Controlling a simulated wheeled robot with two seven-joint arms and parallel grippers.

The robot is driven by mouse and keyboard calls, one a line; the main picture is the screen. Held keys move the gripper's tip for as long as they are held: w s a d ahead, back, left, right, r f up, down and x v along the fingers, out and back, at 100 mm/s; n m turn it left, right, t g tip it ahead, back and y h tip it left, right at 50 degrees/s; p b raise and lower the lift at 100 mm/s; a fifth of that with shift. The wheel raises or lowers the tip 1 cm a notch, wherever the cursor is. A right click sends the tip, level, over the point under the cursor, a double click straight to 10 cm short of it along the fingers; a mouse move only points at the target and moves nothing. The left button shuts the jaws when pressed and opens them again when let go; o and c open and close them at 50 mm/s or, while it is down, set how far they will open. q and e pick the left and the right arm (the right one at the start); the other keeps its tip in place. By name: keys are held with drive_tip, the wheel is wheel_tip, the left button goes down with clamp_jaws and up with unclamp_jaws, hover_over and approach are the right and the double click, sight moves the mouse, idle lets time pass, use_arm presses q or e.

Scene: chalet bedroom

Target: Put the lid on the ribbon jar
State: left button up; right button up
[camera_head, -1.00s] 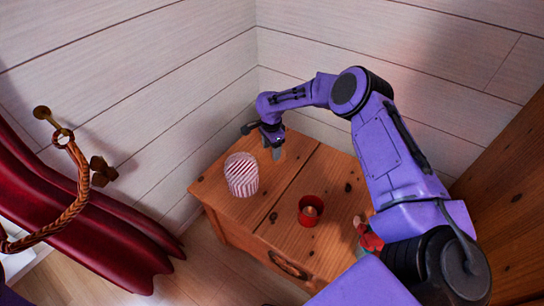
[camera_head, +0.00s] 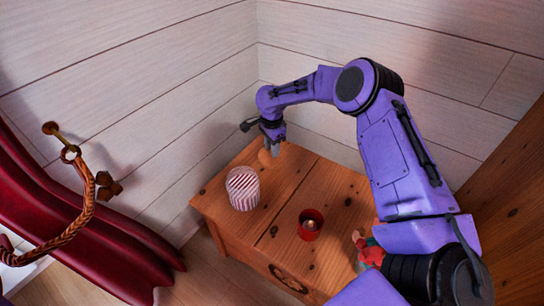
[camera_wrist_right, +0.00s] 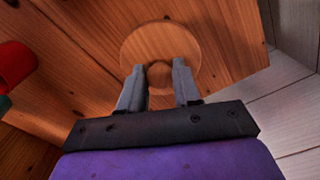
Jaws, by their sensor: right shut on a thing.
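The ribbon jar (camera_head: 243,190), white with red diagonal stripes, stands upright on the wooden cabinet near its left edge. The lid (camera_head: 267,158) is a round wooden disc with a knob, close to the cabinet's back corner. My right gripper (camera_head: 273,148) is shut on the lid's knob, behind and to the right of the jar. In the right wrist view the two fingers (camera_wrist_right: 160,78) straddle the knob, and the disc (camera_wrist_right: 160,40) shows beyond them. The lid is apart from the jar; its exact height above the cabinet is hard to tell. My left gripper is out of view.
A red cup (camera_head: 310,223) with a candle-like centre and a red-and-green figurine (camera_head: 367,246) stand on the cabinet (camera_head: 300,180), right of the jar. Walls close in behind. A red curved piece (camera_head: 100,235) with a braided strap (camera_head: 82,205) is at left.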

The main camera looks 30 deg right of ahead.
sight(269, 156)
drive_tip(key=s+a+r+n+p, duration=0.2)
drive_tip(key=a+r+p, duration=0.4)
drive_tip(key=r+p, duration=0.5)
drive_tip(key=s+a+r+n+p, duration=0.3)
drive_tip(key=a+n+p, duration=0.2)
drive_tip(key=a+p, duration=0.25)
drive_tip(key=f+n+b, duration=0.1)
drive_tip(key=f+b, duration=0.1)
drive_tip(key=a+f+n+b, duration=0.1)
drive_tip(key=f+n, duration=0.1)
drive_tip(key=s+f+n+b, duration=0.1)
drive_tip(key=f+b, duration=0.1)
drive_tip(key=f, duration=0.1)
drive_tip(key=shift+a+f+n+b, duration=0.1)
drive_tip(key=shift+a+n+b, duration=0.2)
drive_tip(key=shift+n, duration=0.1)
drive_tip(key=shift+f+b, duration=0.45)
drive_tip(key=shift+f, duration=0.6)
drive_tip(key=shift+r+p, duration=0.1)
drive_tip(key=shift+p, duration=0.5)
drive_tip(key=shift+f, duration=0.2)
